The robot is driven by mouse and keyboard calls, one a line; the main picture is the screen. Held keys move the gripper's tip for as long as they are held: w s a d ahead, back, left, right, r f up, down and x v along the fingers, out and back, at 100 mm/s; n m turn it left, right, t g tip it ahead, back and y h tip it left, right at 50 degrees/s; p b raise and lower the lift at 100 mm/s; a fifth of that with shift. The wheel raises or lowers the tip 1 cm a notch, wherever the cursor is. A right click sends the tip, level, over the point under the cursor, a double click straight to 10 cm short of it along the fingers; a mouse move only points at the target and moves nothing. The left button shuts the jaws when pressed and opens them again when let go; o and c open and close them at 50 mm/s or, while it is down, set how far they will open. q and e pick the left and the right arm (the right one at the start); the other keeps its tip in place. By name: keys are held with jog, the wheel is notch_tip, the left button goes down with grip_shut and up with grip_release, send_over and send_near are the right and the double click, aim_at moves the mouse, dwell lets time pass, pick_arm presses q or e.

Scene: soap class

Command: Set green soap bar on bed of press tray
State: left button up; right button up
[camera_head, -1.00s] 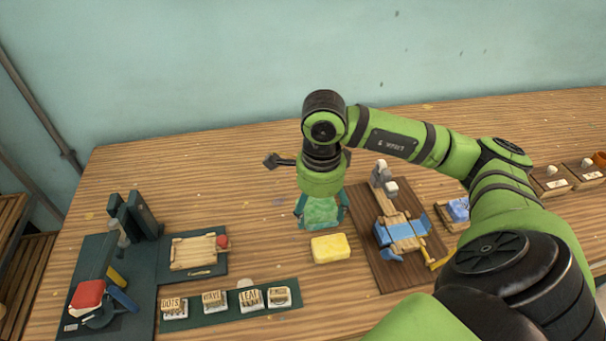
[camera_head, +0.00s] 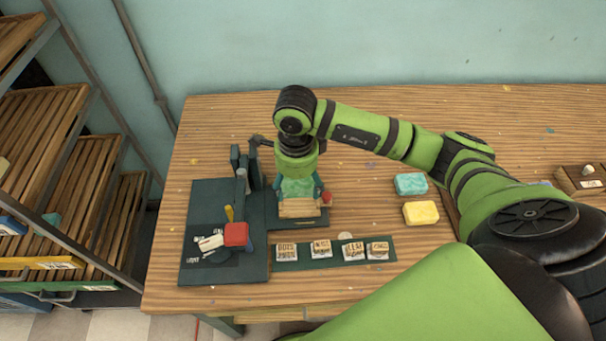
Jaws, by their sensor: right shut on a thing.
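My right gripper (camera_head: 297,193) points down over the back part of the press tray (camera_head: 299,209). It is shut on the green soap bar (camera_head: 297,186), which shows as a green patch between the fingers. The tray is a light wooden bed with a red knob (camera_head: 327,198) at its right, on a dark green base. The bar's lower part meets the tray in the picture; I cannot tell whether it touches the bed. The gripper hides part of the tray's back edge. My left gripper is out of view.
A dark green press stand (camera_head: 213,205) with a red block (camera_head: 236,233) is left of the tray. Several stamps (camera_head: 321,249) line a green strip in front. A teal bar (camera_head: 411,184) and yellow bar (camera_head: 421,213) lie to the right. Wooden shelves (camera_head: 93,185) stand at far left.

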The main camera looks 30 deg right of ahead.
aim_at(299, 207)
jog(key=shift+s+d+f, duration=0.1)
jog(key=shift+d+f, duration=0.1)
jog(key=shift+f, duration=0.25)
jog(key=shift+f+b, duration=0.65)
jog(key=shift+f, duration=0.05)
notch_tip(299, 207, down, 3)
jog(key=shift+r+b, duration=0.2)
jog(key=shift+b, duration=0.65)
jog(key=shift+f+b, duration=0.45)
jog(key=shift+b, duration=0.05)
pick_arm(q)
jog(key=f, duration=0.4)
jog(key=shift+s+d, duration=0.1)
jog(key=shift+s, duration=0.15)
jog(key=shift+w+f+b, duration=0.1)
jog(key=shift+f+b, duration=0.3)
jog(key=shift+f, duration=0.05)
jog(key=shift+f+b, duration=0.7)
pick_arm(e)
jog(key=shift+f, duration=0.55)
